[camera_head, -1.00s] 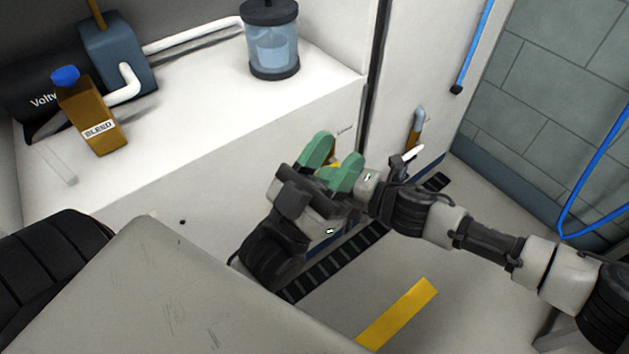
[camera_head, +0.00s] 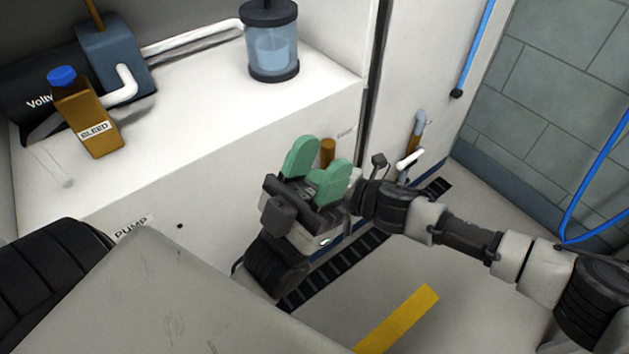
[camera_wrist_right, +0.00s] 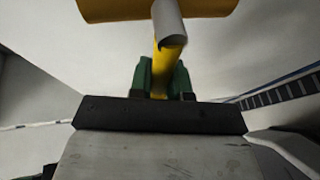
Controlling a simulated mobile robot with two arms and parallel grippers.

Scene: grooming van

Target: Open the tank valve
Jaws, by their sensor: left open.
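A short orange-brown cylinder (camera_head: 328,151) stands out of the panel just beyond the fingers, beside a label too small to read. In the right wrist view, the green fingers of my right gripper (camera_wrist_right: 162,78) flank a yellow stem (camera_wrist_right: 168,50) below a yellow crossbar (camera_wrist_right: 115,9). I cannot tell whether they touch it.
On the counter (camera_head: 205,125) stand a brown BLEED bottle (camera_head: 88,120), a dark cylinder marked "Volt" (camera_head: 38,95) and a clear blue tank (camera_head: 273,45). A black slotted strip (camera_head: 345,255) runs along the floor. Blue hoses (camera_head: 590,180) hang at right.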

